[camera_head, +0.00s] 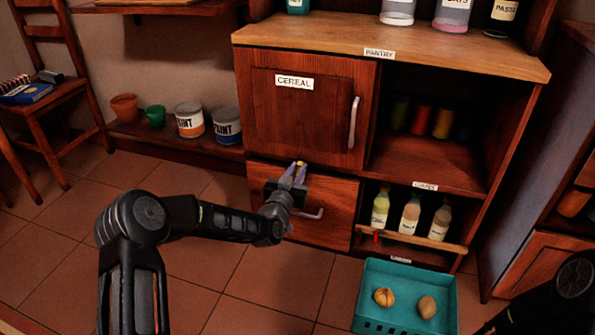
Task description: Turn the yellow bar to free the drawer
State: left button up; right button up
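The yellow bar (299,164) shows as a small patch at the top of the drawer front, under the cereal cupboard. My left gripper (294,171) is at the bar, its fingers pointing up and away from me, with the yellow showing at their tips. The fingers hide most of the bar, and I cannot tell whether they grip it. The wooden drawer (334,197) is closed, with a pale handle (312,214) just right of my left wrist. My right gripper is out of view; only part of my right arm shows at the lower right.
The cereal door (300,112) above is closed. Several bottles (410,214) stand on the low shelf at right. A teal crate (364,300) with two round brown items is on the floor. Paint cans (190,119) and pots stand at left. Tiled floor before the drawer is clear.

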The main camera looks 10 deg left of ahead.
pick_arm(q)
grip_shut()
jog(key=shift+a+n, duration=0.1)
jog(key=shift+n, duration=0.4)
jog(key=n, duration=0.5)
jog(key=f+n, duration=0.1)
jog(key=n, duration=0.5)
jog(key=a+n, duration=0.1)
jog(key=n, duration=0.5)
jog(key=shift+f, duration=0.25)
dwell(0.4)
jog(key=o, duration=0.6)
grip_release()
